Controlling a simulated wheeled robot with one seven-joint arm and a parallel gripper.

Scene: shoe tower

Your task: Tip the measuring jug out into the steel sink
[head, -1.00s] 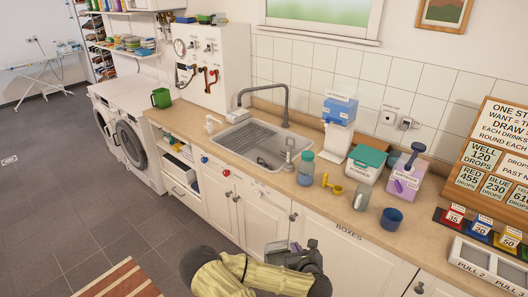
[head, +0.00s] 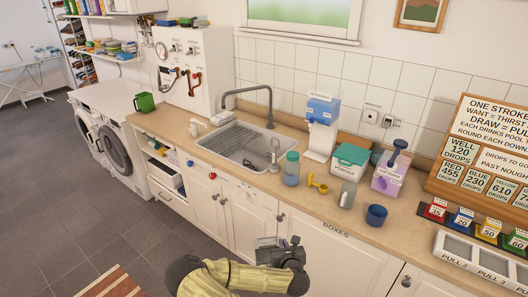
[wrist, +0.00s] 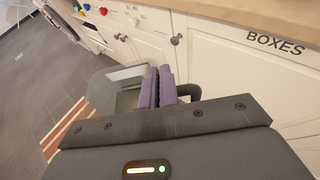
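The measuring jug (wrist: 98,92) looks like a clear, greyish vessel with a pale rim, to the left of my gripper's purple pads in the wrist view. In the head view it is a small grey shape (head: 266,243) at my gripper. My gripper (wrist: 161,80) is nearly closed, apparently on the jug's handle, which the pads hide. I cannot tell what is in the jug. My gripper (head: 291,248) is in front of the white cupboard doors, below the worktop. The steel sink (head: 207,146) is set in the worktop, up and left of it.
A tall grey tap (head: 249,91) arches at the sink's back. On the worktop (head: 318,208), right of the sink, stand a teal-lidded jar (head: 292,172), a yellow scoop (head: 318,187), a grey cylinder (head: 347,194) and a blue cup (head: 376,214). A green jug (head: 145,102) stands far left.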

